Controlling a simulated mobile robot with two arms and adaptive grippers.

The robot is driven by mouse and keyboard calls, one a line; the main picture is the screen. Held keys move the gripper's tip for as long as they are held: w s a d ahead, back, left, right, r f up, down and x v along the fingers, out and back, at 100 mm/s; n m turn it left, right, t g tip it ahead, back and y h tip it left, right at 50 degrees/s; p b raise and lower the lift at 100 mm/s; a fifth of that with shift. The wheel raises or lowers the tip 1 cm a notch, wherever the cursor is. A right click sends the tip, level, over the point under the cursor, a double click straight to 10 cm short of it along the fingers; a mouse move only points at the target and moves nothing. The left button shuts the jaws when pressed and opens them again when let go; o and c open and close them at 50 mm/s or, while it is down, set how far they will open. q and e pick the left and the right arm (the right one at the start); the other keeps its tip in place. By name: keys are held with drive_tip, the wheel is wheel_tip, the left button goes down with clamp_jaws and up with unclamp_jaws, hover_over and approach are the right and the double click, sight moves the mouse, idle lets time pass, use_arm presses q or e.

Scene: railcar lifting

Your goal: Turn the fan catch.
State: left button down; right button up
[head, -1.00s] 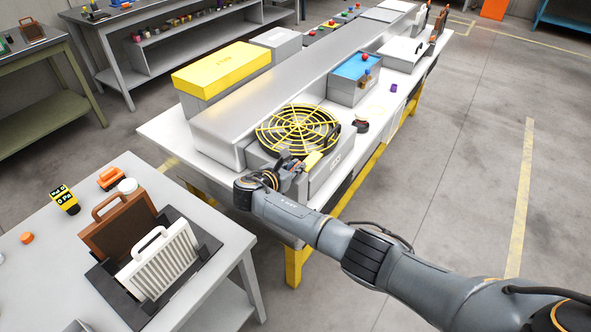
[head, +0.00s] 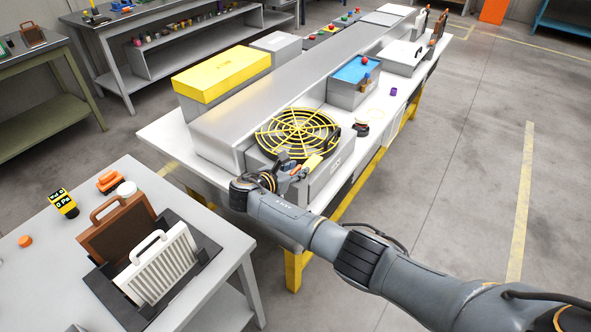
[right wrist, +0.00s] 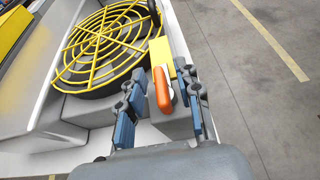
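The fan (head: 297,132) has a round yellow guard and sits in the grey housing on the white bench; it also shows in the right wrist view (right wrist: 104,44). In the head view my right gripper (head: 288,167) is at the housing's near end, hiding most of the catch. My left gripper is not in view.
A long grey duct (head: 285,85) runs along the bench. A table (head: 215,262) at front left holds a brown and a white filter panel. The floor at right is clear.

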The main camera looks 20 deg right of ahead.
drive_tip(key=v, duration=1.2)
